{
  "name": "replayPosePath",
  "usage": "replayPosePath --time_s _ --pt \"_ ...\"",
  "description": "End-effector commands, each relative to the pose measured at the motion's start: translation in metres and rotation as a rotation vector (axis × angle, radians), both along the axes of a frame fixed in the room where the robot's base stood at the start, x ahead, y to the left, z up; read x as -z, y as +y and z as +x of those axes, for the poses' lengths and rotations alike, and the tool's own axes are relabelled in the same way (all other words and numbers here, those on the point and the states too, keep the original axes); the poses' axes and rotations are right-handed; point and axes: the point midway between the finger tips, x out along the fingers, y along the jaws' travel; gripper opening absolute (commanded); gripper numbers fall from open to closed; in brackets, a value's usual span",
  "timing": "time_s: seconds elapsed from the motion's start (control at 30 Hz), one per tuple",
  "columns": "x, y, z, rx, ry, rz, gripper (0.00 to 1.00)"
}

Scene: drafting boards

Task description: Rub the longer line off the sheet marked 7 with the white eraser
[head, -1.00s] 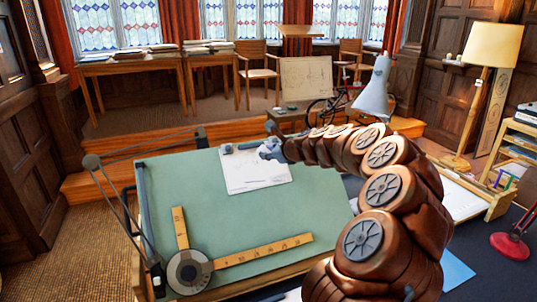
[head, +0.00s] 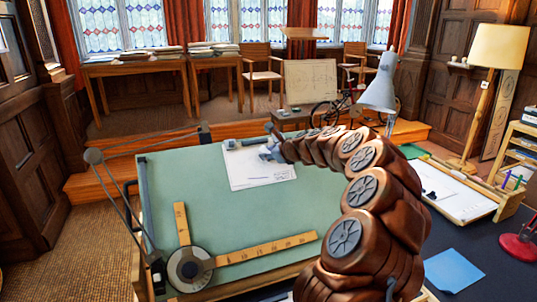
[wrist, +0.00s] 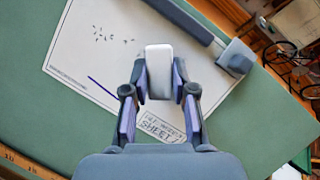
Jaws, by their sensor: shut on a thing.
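My gripper (wrist: 159,85) is shut on the white eraser (wrist: 159,70), held between its two fingers over the white sheet (wrist: 75,45). A dark blue line (wrist: 103,87) lies on the sheet left of the eraser. A label reading SHEET (wrist: 160,130) lies below the eraser; its number is too unclear to read. Small dark marks (wrist: 112,35) are scattered at the sheet's upper part. In the head view my gripper (head: 270,152) is at the right upper part of the sheet (head: 240,170). Whether the eraser touches the paper is unclear. The gripper and eraser hide part of the sheet.
The sheet lies on a green drafting board (head: 190,185). A grey bar (wrist: 182,20) lies along the sheet's top edge. A yellow ruler arm (head: 265,248) crosses the board's lower part. Another board with a sheet (head: 455,190) stands at right. A lamp (head: 380,85) stands behind my arm.

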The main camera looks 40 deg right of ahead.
Motion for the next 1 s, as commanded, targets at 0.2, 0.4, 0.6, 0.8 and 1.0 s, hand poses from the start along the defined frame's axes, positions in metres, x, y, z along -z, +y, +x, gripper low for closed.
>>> replayPosePath --time_s 0.2,0.4,0.6,0.8,1.0 --pt "0.0000 -0.0002 0.0000 0.000 0.000 0.000 0.00" --pt "0.0016 -0.0003 0.0014 0.000 0.000 0.000 0.00" --pt "0.0040 -0.0009 0.0036 0.000 0.000 0.000 0.00" --pt "0.0061 -0.0017 0.0058 0.000 0.000 0.001 0.00" --pt "0.0081 -0.0023 0.0080 0.000 0.000 0.001 0.00"
